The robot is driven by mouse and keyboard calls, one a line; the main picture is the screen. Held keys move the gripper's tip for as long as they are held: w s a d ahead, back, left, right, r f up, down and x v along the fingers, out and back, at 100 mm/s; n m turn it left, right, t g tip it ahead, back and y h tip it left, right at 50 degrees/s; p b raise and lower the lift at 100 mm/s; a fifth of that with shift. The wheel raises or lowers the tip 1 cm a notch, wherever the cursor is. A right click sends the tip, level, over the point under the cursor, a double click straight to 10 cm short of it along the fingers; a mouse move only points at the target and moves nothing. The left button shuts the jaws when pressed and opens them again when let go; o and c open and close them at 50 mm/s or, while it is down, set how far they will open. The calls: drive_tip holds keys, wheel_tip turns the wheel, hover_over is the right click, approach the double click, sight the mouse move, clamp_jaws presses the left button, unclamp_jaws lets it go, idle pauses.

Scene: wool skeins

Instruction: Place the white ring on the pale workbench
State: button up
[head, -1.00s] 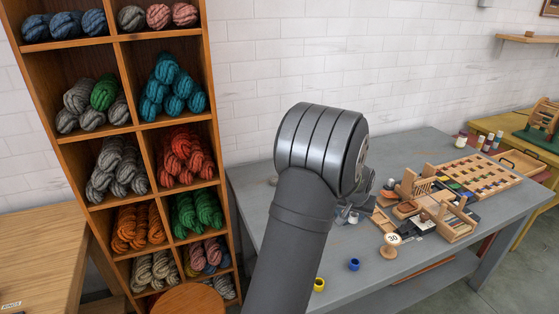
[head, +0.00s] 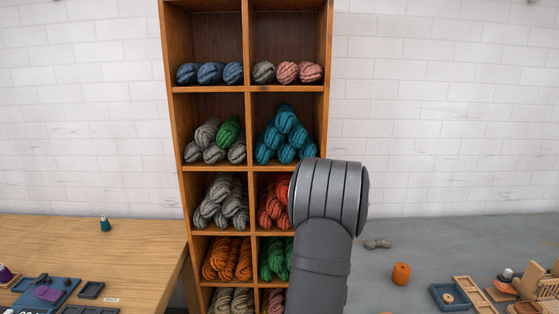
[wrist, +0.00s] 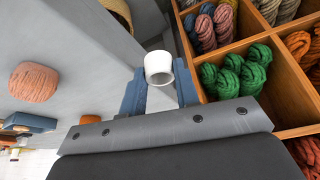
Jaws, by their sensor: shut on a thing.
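The white ring (wrist: 158,77) shows in the wrist view, held between the blue fingers of my gripper (wrist: 160,84). My gripper is shut on it, and the ring's opening is visible. The ring is off the surfaces, beside the shelf. In the head view my gripper and the ring are hidden behind my dark grey arm. The pale workbench (head: 140,245), a light wood top, stands at the left of the head view, left of the shelf and apart from my arm.
A wooden shelf (head: 249,125) full of wool skeins stands between the benches. A grey bench (head: 400,240) at right holds an orange yarn ball (head: 401,274) and wooden trays. The pale bench carries a teal cone (head: 105,224) and blue trays (head: 91,290); its middle is clear.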

drive_tip(key=s+a+f+n+y, duration=0.1)
drive_tip(key=s+a+f+n, duration=0.1)
drive_tip(key=a, duration=0.5)
drive_tip(key=s+a+f+n, duration=0.1)
drive_tip(key=s+a, duration=0.1)
drive_tip(key=a, duration=0.6)
drive_tip(key=w+d+r+m, duration=0.1)
drive_tip(key=d, duration=0.7)
drive_tip(key=w+d+r+m+h, duration=0.1)
drive_tip(key=d+r+m, duration=0.1)
drive_tip(key=d, duration=0.6)
drive_tip(key=w+d+r+m, duration=0.1)
drive_tip(key=d+r, duration=0.1)
drive_tip(key=d, duration=0.6)
drive_tip(key=shift+w+m+h, duration=0.3)
drive_tip(key=shift+w, duration=0.1)
drive_tip(key=s+d+r+m, duration=0.1)
drive_tip(key=s+d+r, duration=0.1)
drive_tip(key=d, duration=0.6)
drive_tip(key=s+d+r+m+h, duration=0.1)
drive_tip(key=s+d+r+m, duration=0.1)
drive_tip(key=s+d, duration=0.3)
drive_tip(key=s+d+r+m+g, duration=0.1)
drive_tip(key=s+d+r, duration=0.2)
drive_tip(key=d, duration=0.9)
drive_tip(key=shift+s+d+r+m, duration=0.15)
drive_tip(key=shift+s+d+m, duration=0.15)
drive_tip(key=shift+d, duration=0.1)
